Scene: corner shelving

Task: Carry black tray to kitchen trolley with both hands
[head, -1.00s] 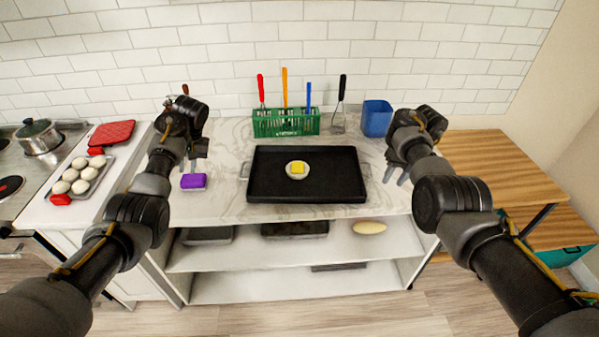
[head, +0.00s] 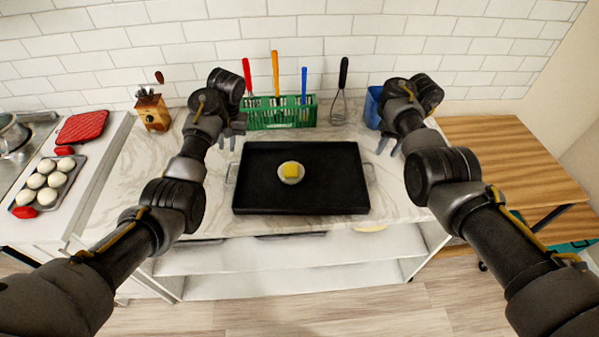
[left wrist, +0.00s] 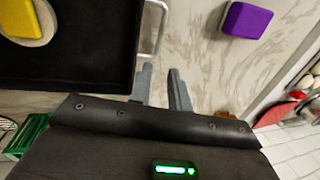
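The black tray (head: 300,195) lies flat on the marble counter, with a wire handle at each short side. A small pale dish (head: 291,180) with a yellow block (head: 290,169) sits on it. My left gripper (head: 234,140) is open and empty by the left handle; the left wrist view shows the handle (left wrist: 157,28) just beyond its two parted fingers (left wrist: 162,90). My right gripper (head: 386,146) is open and empty by the tray's right handle (head: 369,172), apart from it. The wooden kitchen trolley (head: 500,155) stands to the right of the counter; its visible top is bare.
A green rack (head: 280,113) with utensils and a blue container (head: 373,107) stand behind the tray. A purple sponge (left wrist: 247,20) lies left of the tray, hidden by my arm in the head view.

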